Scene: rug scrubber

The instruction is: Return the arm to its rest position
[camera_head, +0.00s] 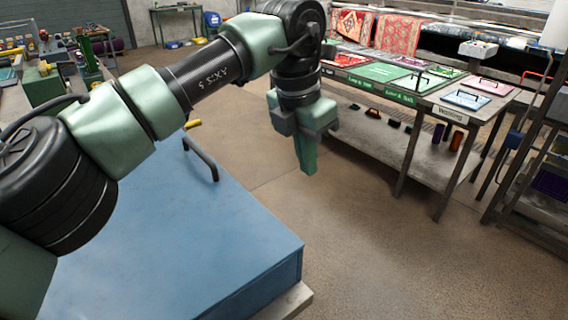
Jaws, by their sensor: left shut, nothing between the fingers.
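My left arm comes in from the left and reaches across the upper middle of the head view. It bends down at the wrist, and my left gripper (308,170) points downward over open floor, to the right of the blue box-like top. Its green fingers are together and nothing shows between them. My right gripper is not in view.
A large blue surface (190,245) with a dark handle (203,160) fills the lower left. A workbench (400,150) with coloured trays and labels stands at right, with rugs (398,33) behind it. The brown floor (390,260) between is clear.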

